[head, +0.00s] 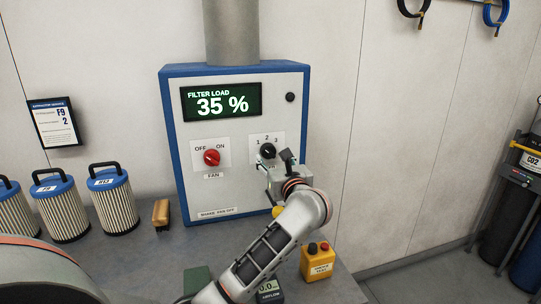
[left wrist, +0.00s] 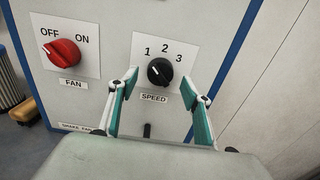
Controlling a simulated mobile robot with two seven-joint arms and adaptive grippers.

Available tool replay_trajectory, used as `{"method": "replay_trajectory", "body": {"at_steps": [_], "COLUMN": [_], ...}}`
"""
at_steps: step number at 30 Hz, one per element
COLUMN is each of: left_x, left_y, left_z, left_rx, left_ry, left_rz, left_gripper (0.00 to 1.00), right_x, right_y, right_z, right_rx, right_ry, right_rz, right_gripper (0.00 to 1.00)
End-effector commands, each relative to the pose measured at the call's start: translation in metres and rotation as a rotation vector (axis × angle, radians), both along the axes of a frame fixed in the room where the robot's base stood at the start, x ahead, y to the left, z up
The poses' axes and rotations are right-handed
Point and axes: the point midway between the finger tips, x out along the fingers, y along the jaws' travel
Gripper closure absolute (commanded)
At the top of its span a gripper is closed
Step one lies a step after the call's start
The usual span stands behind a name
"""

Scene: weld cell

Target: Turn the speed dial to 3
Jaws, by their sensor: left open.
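The black speed dial (head: 268,150) is on the front of the blue-edged control box (head: 222,190), with marks 1, 2 and 3 around its top. In the left wrist view the dial (left wrist: 160,72) seems to have its white pointer mark towards 1. The SPEED label (left wrist: 153,98) is below it. My left gripper (head: 275,161) is open in front of the dial. In the left wrist view its two teal-padded fingers stand on either side, a little below the dial, and appear apart from it. My right gripper is not in view.
The red fan knob (head: 212,157) is left of the dial, its mark seemingly towards OFF. The display (head: 221,101) reads FILTER LOAD 35 %. Filter cartridges (head: 113,205), a brush (head: 161,214) and a yellow button box (head: 318,262) stand on the bench.

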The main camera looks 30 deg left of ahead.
Motion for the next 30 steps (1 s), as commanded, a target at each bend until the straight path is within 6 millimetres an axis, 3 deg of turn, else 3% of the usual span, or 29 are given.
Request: {"method": "replay_trajectory", "body": {"at_steps": [6, 16, 21, 30], "left_x": [0.014, 0.016, 0.016, 0.016], "left_y": [0.016, 0.019, 0.019, 0.019], "left_z": [0.0, 0.0, 0.0, 0.0], "left_rx": [0.001, 0.001, 0.001, 0.012], "left_ry": [0.0, 0.0, 0.0, 0.014], "left_rz": [0.0, 0.0, 0.0, 0.0], "left_gripper": [0.51, 0.51, 0.9, 0.9], "right_x": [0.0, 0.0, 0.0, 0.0], "right_y": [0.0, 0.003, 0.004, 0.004], "right_z": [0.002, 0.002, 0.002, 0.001], "right_rx": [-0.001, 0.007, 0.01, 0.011], "right_ry": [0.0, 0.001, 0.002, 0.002], "right_rz": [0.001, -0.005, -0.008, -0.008], "right_gripper": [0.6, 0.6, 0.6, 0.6]}}
